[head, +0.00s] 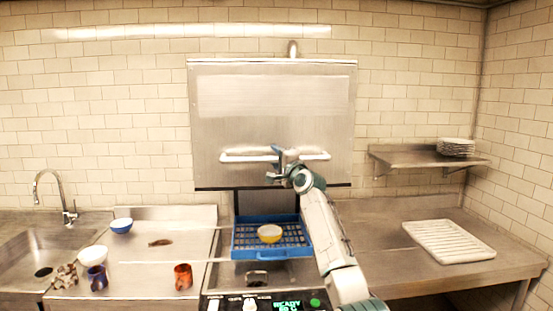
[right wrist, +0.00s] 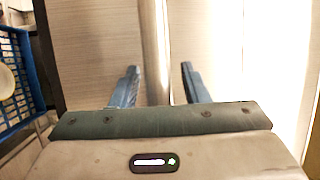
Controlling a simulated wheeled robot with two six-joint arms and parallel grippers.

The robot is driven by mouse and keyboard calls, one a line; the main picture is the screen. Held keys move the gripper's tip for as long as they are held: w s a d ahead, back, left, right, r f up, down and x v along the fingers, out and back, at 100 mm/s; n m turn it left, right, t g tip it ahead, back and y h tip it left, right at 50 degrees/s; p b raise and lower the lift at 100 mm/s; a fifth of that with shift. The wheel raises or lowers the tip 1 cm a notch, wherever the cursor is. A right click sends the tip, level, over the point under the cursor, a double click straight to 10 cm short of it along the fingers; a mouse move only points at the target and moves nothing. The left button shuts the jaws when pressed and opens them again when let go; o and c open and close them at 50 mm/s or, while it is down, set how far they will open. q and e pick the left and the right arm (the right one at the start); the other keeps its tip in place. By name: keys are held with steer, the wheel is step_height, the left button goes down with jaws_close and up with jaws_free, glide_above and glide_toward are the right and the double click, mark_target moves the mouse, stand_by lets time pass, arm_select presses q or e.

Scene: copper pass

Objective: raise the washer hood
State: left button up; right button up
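The washer hood (head: 272,100) is a large steel box with a long horizontal handle (head: 235,156) low on its front. Its lower edge is above the washer bed, with an opening under it. My right gripper (head: 277,162) is at the middle of the handle. In the right wrist view, the handle bar (right wrist: 154,40) runs between the two blue fingers of the right gripper (right wrist: 159,68), with a gap showing on the right side. The fingers look open around the bar. My left gripper is not in view.
On the left counter are a blue bowl (head: 121,226), a white bowl (head: 93,254) and mugs. On the right are a white drying mat (head: 448,241) and a shelf with plates (head: 456,147).

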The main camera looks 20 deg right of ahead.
steer(key=shift+s+d+f, duration=0.1)
steer(key=shift+s+f, duration=0.15)
steer(key=shift+s, duration=0.05)
steer(key=b+v, duration=0.4)
steer(key=v, duration=0.6)
steer(key=shift+s+r, duration=0.1)
steer(key=shift+r, duration=0.05)
